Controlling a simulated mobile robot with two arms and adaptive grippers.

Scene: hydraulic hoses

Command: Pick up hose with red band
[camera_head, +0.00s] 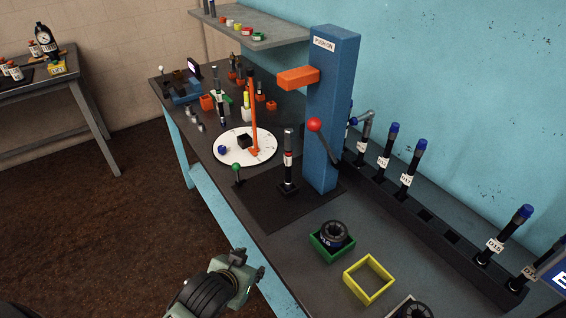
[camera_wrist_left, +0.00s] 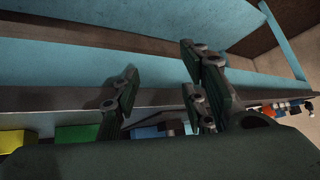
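A black hose with a red band (camera_head: 288,158) and a white label stands upright in a dark square base on the bench, in front of the blue press column. My left gripper (camera_head: 249,263) is low in the head view, off the bench's front edge, apart from this hose and to its lower left. In the left wrist view its fingers (camera_wrist_left: 158,75) are spread with nothing between them. I cannot pick out the hose in the left wrist view. My right gripper is not in view.
The blue press column (camera_head: 332,115) has a red-knobbed lever (camera_head: 315,125). A black rack (camera_head: 430,225) holds several blue-capped hoses at right. Green (camera_head: 322,248) and yellow (camera_head: 352,284) trays sit nearer.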

